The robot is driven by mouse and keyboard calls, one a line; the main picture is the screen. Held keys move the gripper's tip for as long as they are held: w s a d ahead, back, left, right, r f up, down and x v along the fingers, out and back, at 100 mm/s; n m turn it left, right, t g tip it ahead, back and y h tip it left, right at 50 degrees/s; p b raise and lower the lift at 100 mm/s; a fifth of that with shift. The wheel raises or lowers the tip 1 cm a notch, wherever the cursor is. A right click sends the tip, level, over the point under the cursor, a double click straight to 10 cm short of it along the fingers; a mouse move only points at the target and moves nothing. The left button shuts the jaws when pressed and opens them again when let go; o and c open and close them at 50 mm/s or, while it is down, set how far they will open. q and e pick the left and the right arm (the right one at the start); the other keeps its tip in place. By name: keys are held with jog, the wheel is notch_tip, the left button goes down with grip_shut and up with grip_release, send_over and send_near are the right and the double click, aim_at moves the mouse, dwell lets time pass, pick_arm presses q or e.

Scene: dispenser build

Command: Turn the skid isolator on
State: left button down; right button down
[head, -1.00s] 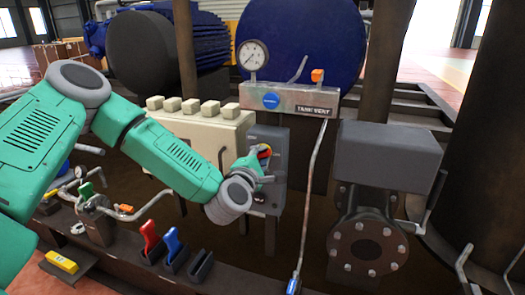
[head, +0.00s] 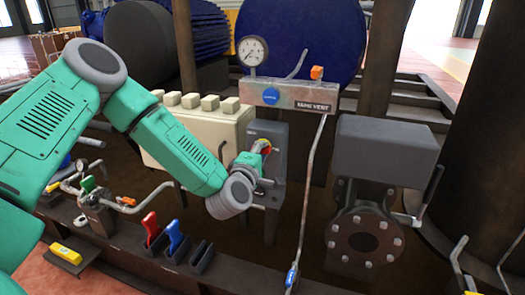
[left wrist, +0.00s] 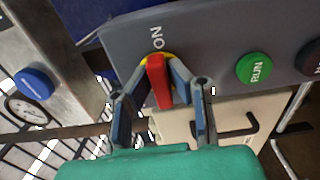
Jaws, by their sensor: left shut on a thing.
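The skid isolator is a grey box (head: 268,130) right of a cream panel in the head view. Its red handle on a yellow base shows in the left wrist view (left wrist: 158,82). The handle's far end lies close to the word ON, and its length roughly lines up with that word. My left gripper (left wrist: 165,85) is shut on the red handle, one finger on each side. In the head view the left gripper (head: 259,158) is at the box front, and my wrist hides part of the box. My right gripper is not in view.
A green RUN button (left wrist: 254,68) and a dark button (left wrist: 310,57) sit on the box right of the handle. A cream box (head: 205,135) stands to the left. A pipe with a blue handle (head: 291,277) and a grey valve unit (head: 385,150) stand to the right.

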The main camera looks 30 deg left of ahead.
pick_arm(q)
jog(key=shift+s+f, duration=0.15)
jog(key=shift+f, duration=0.25)
jog(key=c, duration=1.5)
grip_release()
jog(key=shift+c, duration=0.2)
jog(key=shift+r, duration=0.1)
jog(key=shift+r, duration=0.1)
jog(key=v, duration=1.1)
jog(key=shift+s, duration=0.35)
